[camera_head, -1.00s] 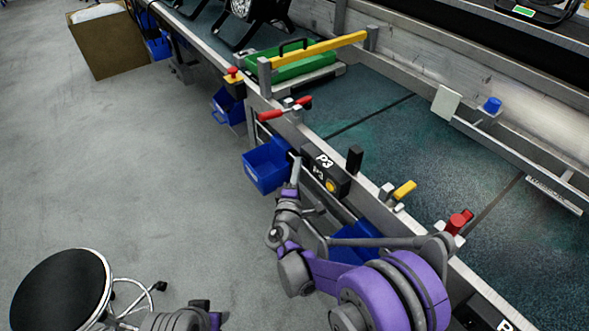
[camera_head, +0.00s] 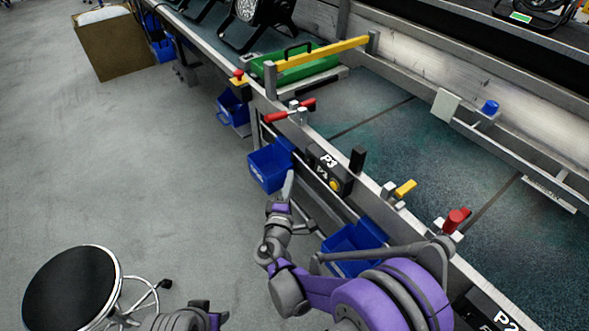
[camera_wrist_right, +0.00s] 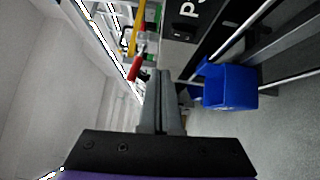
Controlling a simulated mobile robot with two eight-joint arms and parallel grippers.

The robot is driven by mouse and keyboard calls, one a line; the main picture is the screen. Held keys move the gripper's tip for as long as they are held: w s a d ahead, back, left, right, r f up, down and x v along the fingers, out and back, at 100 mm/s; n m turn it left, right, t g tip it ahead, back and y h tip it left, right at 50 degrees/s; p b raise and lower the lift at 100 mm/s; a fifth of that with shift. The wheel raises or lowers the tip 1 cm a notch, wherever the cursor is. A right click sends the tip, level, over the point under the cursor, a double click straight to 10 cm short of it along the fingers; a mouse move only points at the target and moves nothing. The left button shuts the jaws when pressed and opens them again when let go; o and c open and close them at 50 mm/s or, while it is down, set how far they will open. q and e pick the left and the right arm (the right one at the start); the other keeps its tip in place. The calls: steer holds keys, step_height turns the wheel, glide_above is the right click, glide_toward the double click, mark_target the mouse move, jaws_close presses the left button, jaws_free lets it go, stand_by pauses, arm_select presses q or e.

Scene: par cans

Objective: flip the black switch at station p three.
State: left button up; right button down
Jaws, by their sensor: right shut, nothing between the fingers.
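The black P3 station box (camera_head: 328,170) is on the bench's front rail, with a white label and a yellow round button (camera_head: 335,185). Part of the box also shows at the top of the wrist view (camera_wrist_right: 190,22), with a small dark switch-like part (camera_wrist_right: 187,9); its position is too small to tell. A black upright block (camera_head: 358,159) stands on the rail beside the box. My right gripper (camera_head: 290,176) is shut and empty, in front of the box and apart from it. Its closed fingers (camera_wrist_right: 160,100) show in the wrist view. My left gripper (camera_head: 208,312) is low in the head view, its jaws unclear.
Blue bins (camera_head: 270,166) hang under the bench near my right gripper; another bin (camera_head: 352,250) is by my right arm. A red-handled clamp (camera_head: 290,111) sits on the rail. A round black stool (camera_head: 72,290) stands at lower left. The grey floor is open at left.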

steer(key=shift+s+a+r, duration=0.1)
steer(key=shift+s+a, duration=0.05)
steer(key=shift+s, duration=1.2)
steer(key=shift+s+a+r, duration=0.1)
steer(key=shift+s+a, duration=0.05)
steer(key=shift+s, duration=1.15)
steer(key=shift+d, duration=0.1)
